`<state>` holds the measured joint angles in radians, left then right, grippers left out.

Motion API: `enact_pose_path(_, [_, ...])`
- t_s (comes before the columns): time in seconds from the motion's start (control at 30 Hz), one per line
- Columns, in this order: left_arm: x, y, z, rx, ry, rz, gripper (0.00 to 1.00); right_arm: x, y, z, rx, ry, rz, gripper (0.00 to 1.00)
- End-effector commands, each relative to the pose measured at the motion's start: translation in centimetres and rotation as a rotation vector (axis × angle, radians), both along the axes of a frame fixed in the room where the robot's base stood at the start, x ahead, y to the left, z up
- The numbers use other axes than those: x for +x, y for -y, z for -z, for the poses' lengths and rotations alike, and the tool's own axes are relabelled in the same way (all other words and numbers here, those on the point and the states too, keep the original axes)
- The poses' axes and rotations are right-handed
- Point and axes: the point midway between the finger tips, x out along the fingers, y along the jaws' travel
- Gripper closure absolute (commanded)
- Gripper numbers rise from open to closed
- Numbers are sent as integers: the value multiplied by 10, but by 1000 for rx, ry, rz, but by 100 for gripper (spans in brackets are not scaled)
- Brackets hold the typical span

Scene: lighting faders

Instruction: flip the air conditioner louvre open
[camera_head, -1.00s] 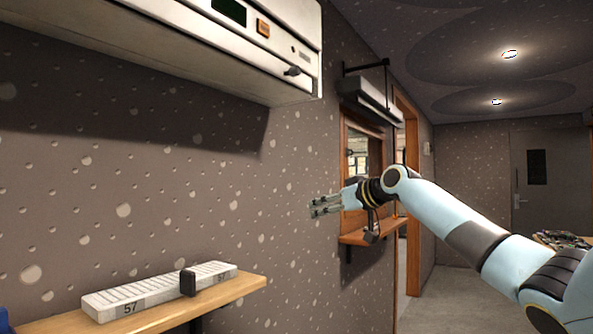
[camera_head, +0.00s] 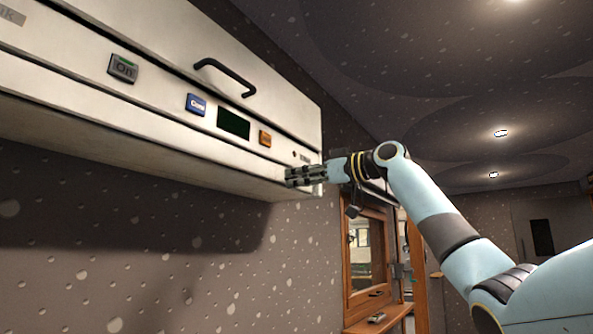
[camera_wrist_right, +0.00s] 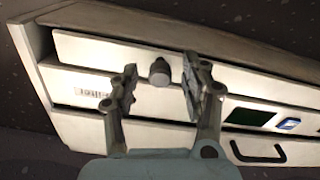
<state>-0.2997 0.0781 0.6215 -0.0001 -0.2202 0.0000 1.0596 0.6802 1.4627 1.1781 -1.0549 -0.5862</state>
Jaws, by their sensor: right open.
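The white air conditioner (camera_head: 160,75) hangs high on the wall at the left in the head view. In the right wrist view it appears upside down. A small grey knob (camera_wrist_right: 160,72) stands out near its lower front edge, by the pale bottom strip (camera_wrist_right: 100,50) that looks like the louvre. My right gripper (camera_head: 292,176) is at the unit's lower right corner and hides the knob in the head view. In the wrist view, its open fingers (camera_wrist_right: 161,80) stand either side of the knob, with gaps visible. The louvre looks shut. My left gripper is not in view.
The front carries a black handle (camera_head: 225,77), an On button (camera_head: 123,69), a blue button (camera_head: 196,105), a dark display (camera_head: 233,123) and an orange button (camera_head: 265,138). A wood-framed window (camera_head: 348,250) is right of it. Space below the unit is free.

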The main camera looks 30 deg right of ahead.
Motion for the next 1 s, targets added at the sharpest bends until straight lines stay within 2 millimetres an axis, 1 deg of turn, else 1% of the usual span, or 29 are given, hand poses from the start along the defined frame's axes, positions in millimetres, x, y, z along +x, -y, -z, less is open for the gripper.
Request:
enact_pose_path(0.03, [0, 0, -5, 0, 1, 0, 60, 6, -3, -2, 3, 0, -1, 54])
enact_pose_path(0.2, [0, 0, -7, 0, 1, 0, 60, 15, -7, 0, 1, -1, -1, 54])
enact_pose_path(0.43, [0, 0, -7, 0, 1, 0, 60, 15, -6, 1, 0, -1, 0, 54])
enact_pose_path(0.47, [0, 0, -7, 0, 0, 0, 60, 15, -6, 1, 0, -1, 0, 55])
enact_pose_path(0.8, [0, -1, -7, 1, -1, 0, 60, 15, -6, 1, 0, -1, 0, 100])
enact_pose_path(1.0, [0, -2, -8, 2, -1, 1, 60, 15, -6, 0, -1, -3, 1, 100])
